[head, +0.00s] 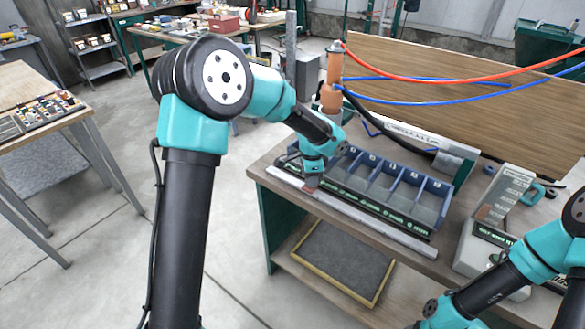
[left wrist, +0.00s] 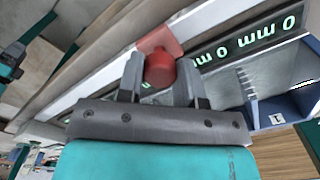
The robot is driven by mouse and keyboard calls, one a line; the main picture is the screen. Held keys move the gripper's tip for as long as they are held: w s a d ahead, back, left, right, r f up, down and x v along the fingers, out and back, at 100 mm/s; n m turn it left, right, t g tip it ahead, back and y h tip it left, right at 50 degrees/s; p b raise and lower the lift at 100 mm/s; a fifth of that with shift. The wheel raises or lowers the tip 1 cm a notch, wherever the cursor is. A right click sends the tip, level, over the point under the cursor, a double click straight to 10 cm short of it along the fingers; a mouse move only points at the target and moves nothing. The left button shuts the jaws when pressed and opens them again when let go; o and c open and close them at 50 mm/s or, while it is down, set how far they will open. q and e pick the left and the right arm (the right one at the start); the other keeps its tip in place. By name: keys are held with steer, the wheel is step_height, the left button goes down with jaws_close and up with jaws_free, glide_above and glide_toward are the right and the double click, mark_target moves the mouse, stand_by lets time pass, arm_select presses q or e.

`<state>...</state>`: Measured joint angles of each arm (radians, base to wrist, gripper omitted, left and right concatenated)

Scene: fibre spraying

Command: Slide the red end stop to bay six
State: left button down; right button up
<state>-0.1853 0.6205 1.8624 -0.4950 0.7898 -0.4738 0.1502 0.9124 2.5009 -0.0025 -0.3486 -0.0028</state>
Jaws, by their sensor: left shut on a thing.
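The red end stop sits at the left end of the rail (head: 365,221), in front of the blue bay rack (head: 444,187) in the head view. In the left wrist view its round red knob (left wrist: 159,68) stands between the two fingers of my left gripper (left wrist: 158,82), with a flat red part behind it. My left gripper is shut on the knob. In the head view the gripper (head: 312,181) hides most of the stop. A label "1" (left wrist: 277,118) marks the bay nearby in the left wrist view. My right arm shows at the lower right, but its jaws do not.
Green lit readouts (left wrist: 243,42) run along the rack's front. An orange cylindrical tool (head: 332,80) stands behind the rack's left end, with red and blue hoses behind. A grey scale-like device (head: 489,245) stands right of the rail. A framed dark mat (head: 342,262) lies on the lower shelf.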

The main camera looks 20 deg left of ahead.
arm_select(q)
steer(key=s+d, duration=0.2)
steer(key=d, duration=0.6)
steer(key=s+d, duration=0.2)
steer(key=d, duration=0.7)
steer(key=s+d, duration=0.2)
steer(key=d, duration=0.6)
steer(key=shift+s+d, duration=0.25)
steer(key=shift+d, duration=0.15)
steer(key=c, duration=0.8)
jaws_free()
step_height(320, 180, up, 17)
steer(key=shift+r, duration=0.2)
